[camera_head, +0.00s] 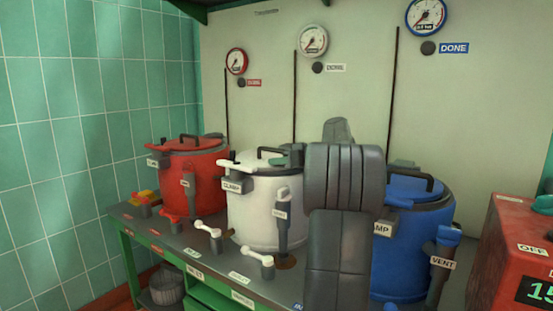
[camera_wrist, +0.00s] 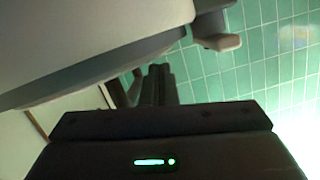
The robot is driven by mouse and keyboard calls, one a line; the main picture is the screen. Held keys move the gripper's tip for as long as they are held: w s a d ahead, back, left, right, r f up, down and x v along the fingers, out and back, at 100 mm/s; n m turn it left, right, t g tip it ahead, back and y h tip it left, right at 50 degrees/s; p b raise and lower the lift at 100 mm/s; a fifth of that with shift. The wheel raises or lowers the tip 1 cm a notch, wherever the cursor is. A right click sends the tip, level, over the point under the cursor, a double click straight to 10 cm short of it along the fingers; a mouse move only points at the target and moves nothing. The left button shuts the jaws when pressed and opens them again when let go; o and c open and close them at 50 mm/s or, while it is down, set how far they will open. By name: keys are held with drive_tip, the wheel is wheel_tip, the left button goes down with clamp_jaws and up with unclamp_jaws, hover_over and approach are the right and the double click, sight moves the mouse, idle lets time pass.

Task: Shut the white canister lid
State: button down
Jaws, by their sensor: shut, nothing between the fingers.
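The white canister (camera_head: 262,215) stands in the middle of the bench in the head view, between a red and a blue one. Its white lid (camera_head: 255,161) with a dark handle lies on or close over the rim; I cannot tell if it is fully seated. A clamp with a white lever sits at its left front. My arm covers the canister's right side. In the wrist view a large pale rounded body, likely the white canister, fills the upper left. My gripper (camera_wrist: 158,85) is shut and empty, its dark fingers close beside that body. In the head view it is hidden.
The red canister (camera_head: 195,178) stands left and the blue canister (camera_head: 410,240) right. White levers (camera_head: 209,230) stick up along the bench (camera_head: 180,245) front. A red box (camera_head: 515,250) stands at the far right. Gauges hang on the back wall; green tiles are at left.

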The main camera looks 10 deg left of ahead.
drive_tip(key=shift+f, duration=0.4)
drive_tip(key=shift+f, duration=0.15)
wheel_tip(320, 180, up, 11)
drive_tip(key=p, duration=0.4)
drive_tip(key=shift+f, duration=0.2)
wheel_tip(320, 180, down, 10)
drive_tip(key=b, duration=0.4)
drive_tip(key=shift+f, duration=0.1)
idle(0.3)
